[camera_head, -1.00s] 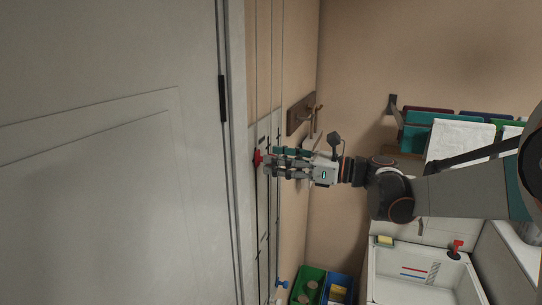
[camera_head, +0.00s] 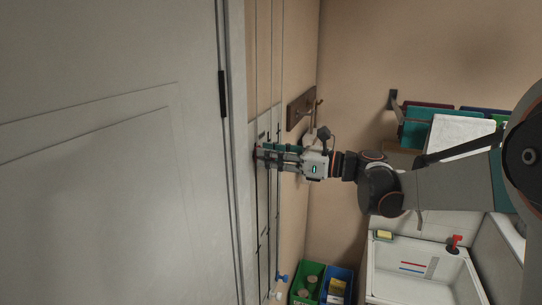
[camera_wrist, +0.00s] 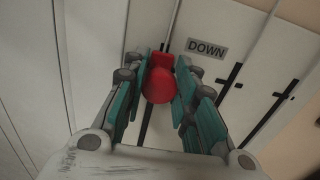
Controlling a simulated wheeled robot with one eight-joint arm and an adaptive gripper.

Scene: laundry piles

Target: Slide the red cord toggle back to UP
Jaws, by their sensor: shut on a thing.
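The red cord toggle (camera_wrist: 160,82) sits between the two fingers of my gripper (camera_wrist: 162,68) in the wrist view, with a finger pad against each side. It rides on a thin cord in front of a pale board, and a grey DOWN label (camera_wrist: 207,48) is just to its right. In the head view my gripper (camera_head: 260,152) reaches left to the board (camera_head: 264,125) beside the door frame, and its fingers hide the toggle almost wholly. No UP label is readable in either view.
Other thin cords run beside this one, and a blue toggle (camera_head: 282,278) hangs low on one. A wooden hook rack (camera_head: 300,108) is on the wall just above my gripper. Green (camera_head: 308,280) and blue (camera_head: 338,282) bins and a white sink (camera_head: 415,272) stand below right.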

